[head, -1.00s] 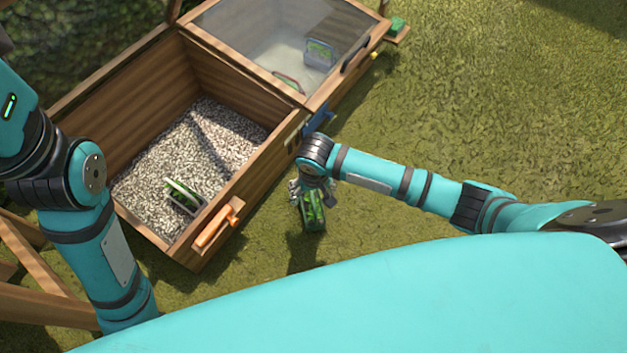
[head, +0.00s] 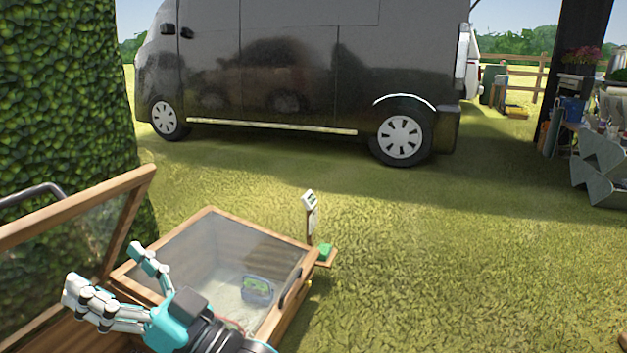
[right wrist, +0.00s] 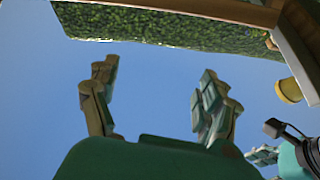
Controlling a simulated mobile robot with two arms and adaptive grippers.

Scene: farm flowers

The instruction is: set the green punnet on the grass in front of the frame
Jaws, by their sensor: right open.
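The green punnet that was at my right gripper earlier does not show in either view now. My right gripper (head: 105,268) is open and empty, raised at the lower left of the head view over the wooden frame (head: 262,228). It also shows in the right wrist view (right wrist: 155,78), fingers spread against the sky with nothing between them. The grass in front of the frame is outside the head view. Part of what looks like my left gripper (right wrist: 262,155) shows at the lower right of the right wrist view, too small to read its jaws.
A glazed lid (head: 215,250) covers one frame section; a clear bluish tub (head: 257,290) with green contents shows through it. Another glazed lid (head: 75,240) stands raised at left. A hedge (head: 65,110) and dark van (head: 280,75) stand beyond. Grass (head: 440,270) at right is open.

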